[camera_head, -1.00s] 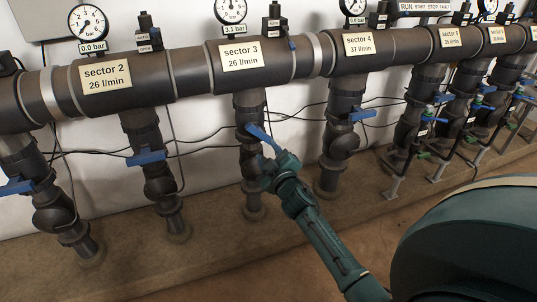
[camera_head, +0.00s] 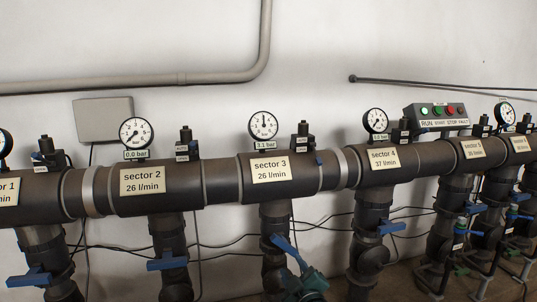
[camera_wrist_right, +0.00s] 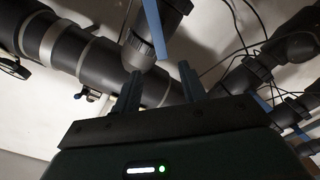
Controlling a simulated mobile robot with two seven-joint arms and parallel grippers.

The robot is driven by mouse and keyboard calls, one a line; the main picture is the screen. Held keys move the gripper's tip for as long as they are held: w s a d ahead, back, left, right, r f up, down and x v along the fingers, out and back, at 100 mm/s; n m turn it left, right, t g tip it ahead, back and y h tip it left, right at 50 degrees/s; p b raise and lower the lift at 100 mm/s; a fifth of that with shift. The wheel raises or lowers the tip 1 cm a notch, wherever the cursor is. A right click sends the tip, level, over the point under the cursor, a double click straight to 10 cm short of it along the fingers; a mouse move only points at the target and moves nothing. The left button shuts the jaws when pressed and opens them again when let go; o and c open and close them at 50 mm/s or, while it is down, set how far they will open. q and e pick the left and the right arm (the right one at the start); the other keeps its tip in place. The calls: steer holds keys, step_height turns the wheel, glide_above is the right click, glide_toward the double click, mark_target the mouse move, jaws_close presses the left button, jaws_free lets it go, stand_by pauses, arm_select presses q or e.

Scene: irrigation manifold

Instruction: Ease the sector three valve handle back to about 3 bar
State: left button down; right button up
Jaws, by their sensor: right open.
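The sector three valve handle (camera_head: 284,244) is a blue lever on the dark pipe below the "sector 3" label (camera_head: 271,168). It slants down to the right. The gauge above that label (camera_head: 263,125) has a display of 3.1 bar (camera_head: 264,145). My right gripper (camera_head: 302,274) is at the handle's lower end, partly cut off by the bottom edge. In the right wrist view its two fingers (camera_wrist_right: 160,82) are open and apart, with a blue handle (camera_wrist_right: 155,30) seen between and beyond the tips. I cannot tell whether they touch it. My left gripper is not in view.
The sector 2 handle (camera_head: 168,261) and sector 4 handle (camera_head: 390,227) flank this branch. The black manifold pipe (camera_head: 222,180) runs across above. Thin cables hang behind the branches. A panel with START and STOP buttons (camera_head: 438,112) is on the wall at right.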

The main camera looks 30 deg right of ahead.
arm_select(q)
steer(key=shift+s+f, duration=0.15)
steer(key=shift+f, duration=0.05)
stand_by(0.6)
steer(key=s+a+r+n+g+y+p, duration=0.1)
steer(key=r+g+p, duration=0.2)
steer(key=p, duration=1.2)
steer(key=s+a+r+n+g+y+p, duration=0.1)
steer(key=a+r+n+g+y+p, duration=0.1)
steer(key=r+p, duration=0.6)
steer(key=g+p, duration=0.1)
steer(key=p, duration=0.5)
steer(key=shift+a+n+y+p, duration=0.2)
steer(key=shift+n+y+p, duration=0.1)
steer(key=shift+p, duration=0.05)
arm_select(e)
steer(key=s+a+r+m+g+y, duration=0.1)
steer(key=s+a+r+g+y, duration=0.1)
steer(key=s+a+r, duration=0.3)
steer(key=s+a+r+m+g+y, duration=0.1)
steer(key=s+a+r, duration=0.3)
steer(key=s+a, duration=0.5)
steer(key=s+a+r+m+g+y, duration=0.1)
steer(key=s+a+r+g+y, duration=0.3)
steer(key=s, duration=1)
steer(key=a+r, duration=0.1)
steer(key=a, duration=0.2)
steer(key=shift+a+r+m, duration=0.2)
steer(key=shift+r+m, duration=0.1)
steer(key=shift+r, duration=0.05)
